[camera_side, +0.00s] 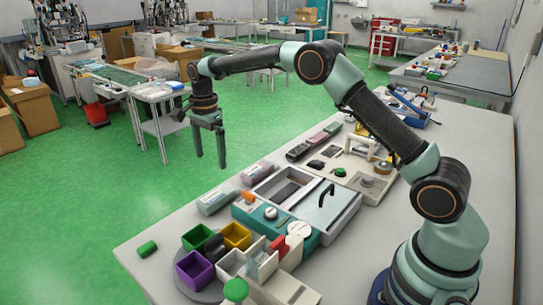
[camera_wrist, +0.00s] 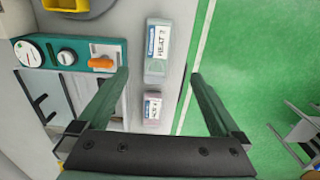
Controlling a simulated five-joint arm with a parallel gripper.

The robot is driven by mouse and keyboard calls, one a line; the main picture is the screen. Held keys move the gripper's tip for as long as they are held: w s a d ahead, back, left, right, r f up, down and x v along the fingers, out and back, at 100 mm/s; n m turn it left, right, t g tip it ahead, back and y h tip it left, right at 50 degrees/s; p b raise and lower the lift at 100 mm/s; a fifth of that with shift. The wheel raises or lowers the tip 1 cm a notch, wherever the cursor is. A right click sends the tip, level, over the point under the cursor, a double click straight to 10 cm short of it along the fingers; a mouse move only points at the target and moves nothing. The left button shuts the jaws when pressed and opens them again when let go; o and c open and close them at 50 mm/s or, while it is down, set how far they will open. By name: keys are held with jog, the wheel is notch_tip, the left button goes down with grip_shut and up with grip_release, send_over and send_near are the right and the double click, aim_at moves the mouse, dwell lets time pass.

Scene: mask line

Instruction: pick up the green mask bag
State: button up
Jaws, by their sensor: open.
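The green mask bag (camera_side: 217,198) is a pale green, clear-looking packet lying flat near the table's far edge. In the wrist view the green mask bag (camera_wrist: 157,66) shows a white label and lies between the fingertip lines, nearer the left finger. A pinkish bag (camera_side: 257,173) lies beside it, also seen in the wrist view (camera_wrist: 152,106). My gripper (camera_side: 210,161) is open and empty, pointing down, well above the table and apart from the bags. Its two fingers also show in the wrist view (camera_wrist: 159,73).
A teal heat-sealing machine (camera_side: 270,216) with dials and an orange lever stands beside the bags. Coloured bins (camera_side: 235,236) and a green cylinder (camera_side: 147,249) are at the front left. The table edge (camera_wrist: 190,90) runs close past the bags, with green floor beyond.

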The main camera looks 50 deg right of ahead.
send_over(217, 197)
jog(key=f, duration=0.6)
jog(key=shift+w+f, duration=0.3)
jog(key=shift+f, duration=0.1)
jog(key=shift+s+d+f, duration=0.1)
jog(key=shift+s+f, duration=0.05)
jog(key=shift+f, duration=1.25)
jog(key=shift+s+f, duration=0.1)
jog(key=shift+f, duration=1.25)
jog(key=c, duration=1.3)
